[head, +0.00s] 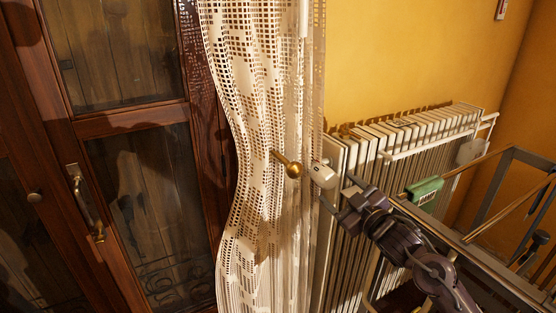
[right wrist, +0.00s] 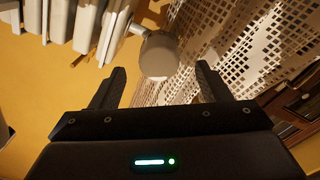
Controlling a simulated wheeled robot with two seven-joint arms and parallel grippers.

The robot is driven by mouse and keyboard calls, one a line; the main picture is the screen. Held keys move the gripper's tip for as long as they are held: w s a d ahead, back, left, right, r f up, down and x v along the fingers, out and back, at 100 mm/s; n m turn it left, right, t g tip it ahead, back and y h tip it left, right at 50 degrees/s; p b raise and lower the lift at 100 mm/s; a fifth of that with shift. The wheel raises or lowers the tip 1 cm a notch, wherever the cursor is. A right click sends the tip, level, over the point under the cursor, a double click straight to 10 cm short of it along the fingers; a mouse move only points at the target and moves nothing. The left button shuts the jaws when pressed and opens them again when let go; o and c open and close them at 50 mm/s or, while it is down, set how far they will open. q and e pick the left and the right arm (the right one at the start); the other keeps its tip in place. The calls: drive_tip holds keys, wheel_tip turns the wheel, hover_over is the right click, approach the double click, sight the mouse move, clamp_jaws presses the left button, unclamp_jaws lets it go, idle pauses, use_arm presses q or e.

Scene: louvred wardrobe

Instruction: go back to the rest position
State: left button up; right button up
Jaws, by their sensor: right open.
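My right gripper (head: 337,193) is in front of the left end of the white radiator in the head view. Its two fingers are apart, with nothing held between them. A white rounded valve knob (head: 323,175) is just beyond the fingertips. In the right wrist view, the open right gripper (right wrist: 157,82) has the knob (right wrist: 159,54) ahead, framed between its fingers. A small gap seems to lie between them, but I cannot tell exactly how far apart they are. My left gripper is not in view.
The white radiator (head: 440,135) stands against a yellow wall. A wooden glazed door (head: 130,122) is at left. A metal-framed rack with a green item (head: 425,190) is at right.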

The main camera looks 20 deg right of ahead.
drive_tip(key=s+a+f+m+g+h, duration=0.1)
drive_tip(key=s+a+f+m+g, duration=0.2)
drive_tip(key=f, duration=0.4)
drive_tip(key=s+a+f+g+h, duration=0.1)
drive_tip(key=s+a+f+g, duration=0.3)
drive_tip(key=f, duration=0.3)
drive_tip(key=s+a+f+m+g+y, duration=0.1)
drive_tip(key=s+a+f+g, duration=0.25)
drive_tip(key=s+a, duration=0.35)
drive_tip(key=s+a+f+m+g, duration=0.15)
drive_tip(key=s+a+g, duration=0.3)
drive_tip(key=s, duration=0.45)
wheel_tip(320, 180, down, 30)
drive_tip(key=s+g, duration=0.1)
drive_tip(key=s, duration=0.1)
drive_tip(key=s+d+f+n+g, duration=0.1)
drive_tip(key=s+d+f, duration=0.1)
drive_tip(key=s+f, duration=1.7)
drive_tip(key=shift+s+d, duration=0.4)
drive_tip(key=shift+s, duration=0.15)
